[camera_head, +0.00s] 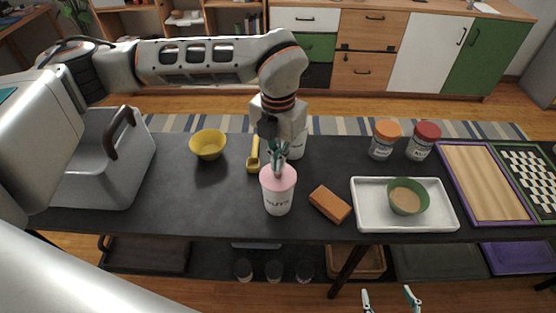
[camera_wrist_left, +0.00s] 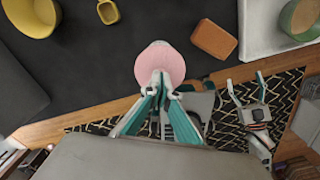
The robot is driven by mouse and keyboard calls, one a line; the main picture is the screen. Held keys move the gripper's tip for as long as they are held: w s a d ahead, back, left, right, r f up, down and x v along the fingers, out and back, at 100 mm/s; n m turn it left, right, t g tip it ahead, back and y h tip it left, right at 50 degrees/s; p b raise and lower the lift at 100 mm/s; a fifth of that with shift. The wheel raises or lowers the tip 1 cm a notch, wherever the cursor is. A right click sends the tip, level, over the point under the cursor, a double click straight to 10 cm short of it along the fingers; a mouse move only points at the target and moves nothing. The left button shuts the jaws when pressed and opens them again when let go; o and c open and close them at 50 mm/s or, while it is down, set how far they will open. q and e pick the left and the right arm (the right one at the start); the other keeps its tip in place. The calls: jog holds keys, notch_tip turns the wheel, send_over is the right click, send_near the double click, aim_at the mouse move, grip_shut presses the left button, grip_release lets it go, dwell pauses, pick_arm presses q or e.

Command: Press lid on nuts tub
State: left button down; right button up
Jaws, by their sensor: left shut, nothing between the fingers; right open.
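The nuts tub (camera_head: 277,202) is white with dark lettering and stands upright near the front edge of the dark table. A pink lid (camera_head: 279,178) sits on top of it; I cannot tell whether it is fully seated. My right gripper (camera_head: 390,300) is open and empty, low in front of the table.
A brown block (camera_head: 330,204) lies right of the tub. A white tray (camera_head: 366,208) holds a green bowl (camera_head: 408,196). A yellow bowl (camera_head: 208,144), a yellow scoop (camera_head: 253,158), another white tub (camera_head: 298,146) and two jars stand behind. A grey bin (camera_head: 112,165) is at left.

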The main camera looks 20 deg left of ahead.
dwell(0.4)
pick_arm(q)
jog(key=shift+r+p, duration=0.95)
jog(key=shift+r, duration=0.7)
jog(key=shift+r+p, duration=0.9)
jog(key=shift+r, duration=0.95)
